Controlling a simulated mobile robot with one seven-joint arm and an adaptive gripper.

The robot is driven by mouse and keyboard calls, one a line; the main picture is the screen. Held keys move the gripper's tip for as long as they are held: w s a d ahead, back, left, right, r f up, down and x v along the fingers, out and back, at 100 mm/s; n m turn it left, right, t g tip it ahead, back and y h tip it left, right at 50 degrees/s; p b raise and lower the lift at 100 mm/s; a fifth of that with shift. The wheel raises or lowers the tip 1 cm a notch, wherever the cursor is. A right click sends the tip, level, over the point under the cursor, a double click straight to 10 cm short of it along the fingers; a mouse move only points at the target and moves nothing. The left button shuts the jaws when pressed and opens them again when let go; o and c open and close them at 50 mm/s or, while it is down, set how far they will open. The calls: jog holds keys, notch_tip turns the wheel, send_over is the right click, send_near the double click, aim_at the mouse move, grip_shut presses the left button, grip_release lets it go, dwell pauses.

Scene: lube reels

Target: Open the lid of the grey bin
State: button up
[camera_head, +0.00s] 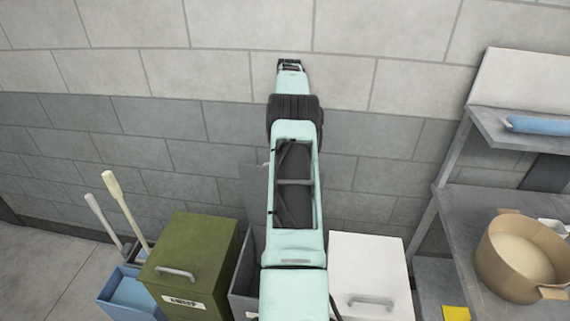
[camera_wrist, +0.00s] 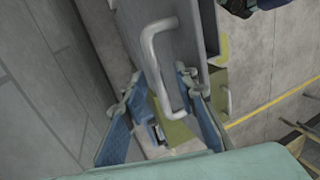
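The grey bin (camera_head: 242,304) stands between the green and white bins, partly hidden behind my arm. Its grey lid (camera_head: 253,188) is raised, standing nearly upright towards the wall, and the bin's dark inside shows. In the wrist view the lid (camera_wrist: 150,40) carries a pale bar handle (camera_wrist: 151,55). My gripper (camera_head: 290,65) is high in front of the wall in the head view. In the wrist view my gripper (camera_wrist: 158,80) has its blue-padded fingers spread apart, with the handle between them in the picture. Whether a finger touches the handle or lid is unclear.
A green lidded bin (camera_head: 198,250) stands left, beside a blue bin (camera_head: 128,293) holding long handles. A white lidded bin (camera_head: 365,265) stands right. A metal shelf (camera_head: 465,215) with a tan pot (camera_head: 500,260) is farther right. The block wall (camera_head: 150,140) is close behind.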

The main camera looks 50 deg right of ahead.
notch_tip(320, 180, up, 9)
jog(key=shift+f, duration=0.2)
jog(key=shift+s, duration=0.1)
dwell(0.5)
